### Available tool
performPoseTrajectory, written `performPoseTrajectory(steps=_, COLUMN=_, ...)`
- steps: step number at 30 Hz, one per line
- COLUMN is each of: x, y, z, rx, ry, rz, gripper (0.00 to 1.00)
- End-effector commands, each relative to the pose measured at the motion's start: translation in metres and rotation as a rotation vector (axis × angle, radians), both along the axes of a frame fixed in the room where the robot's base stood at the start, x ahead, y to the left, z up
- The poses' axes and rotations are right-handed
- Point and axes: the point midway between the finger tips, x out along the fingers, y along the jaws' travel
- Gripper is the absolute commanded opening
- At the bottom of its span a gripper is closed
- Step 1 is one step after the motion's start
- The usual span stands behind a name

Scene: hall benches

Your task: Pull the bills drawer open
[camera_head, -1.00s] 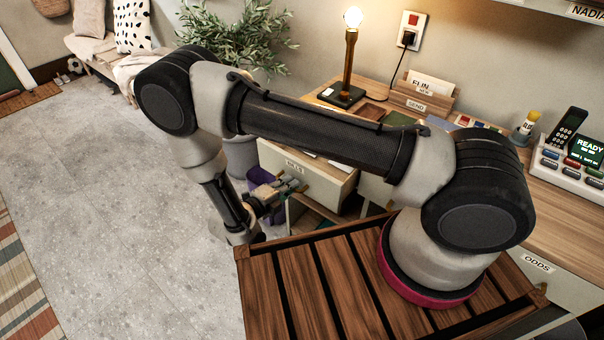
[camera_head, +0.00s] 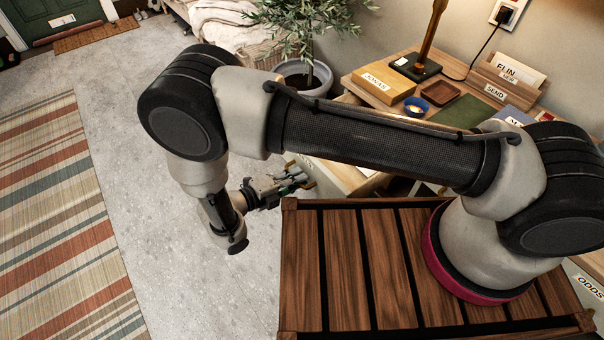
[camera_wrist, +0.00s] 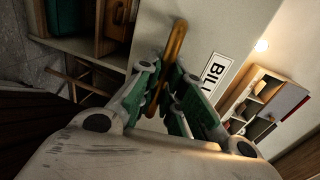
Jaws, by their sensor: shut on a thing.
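The bills drawer's pale front (camera_wrist: 232,38) fills the middle of the wrist view, with a label reading "BILL", its end cut off. Its brass bar handle (camera_wrist: 177,45) runs between the green-padded fingers of my gripper (camera_wrist: 168,88). My gripper is shut on this handle. In the head view my gripper (camera_head: 297,180) is low at the desk's front left, beside the drawer. My arm hides much of the drawer there. A strip of its wooden inside (camera_head: 337,173) seems to show, so it looks partly out, but how far is hard to tell.
The desk (camera_head: 349,82) carries a wooden box (camera_head: 389,83), a blue bowl (camera_head: 416,106), a small brown tray (camera_head: 440,93) and a lamp (camera_head: 429,40). A potted plant (camera_head: 303,74) stands behind the desk's left end. Grey floor (camera_head: 160,225) and a striped rug (camera_head: 60,200) lie clear at left.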

Motion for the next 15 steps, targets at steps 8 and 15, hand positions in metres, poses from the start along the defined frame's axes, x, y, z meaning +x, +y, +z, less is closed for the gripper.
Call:
performPoseTrajectory(steps=8, x=-0.0002, y=0.0014, z=-0.0007, rx=0.003, ry=0.002, rz=0.001, gripper=0.00)
performPoseTrajectory(steps=15, x=-0.0001, y=0.0012, z=-0.0004, rx=0.002, ry=0.000, rz=0.001, gripper=0.32)
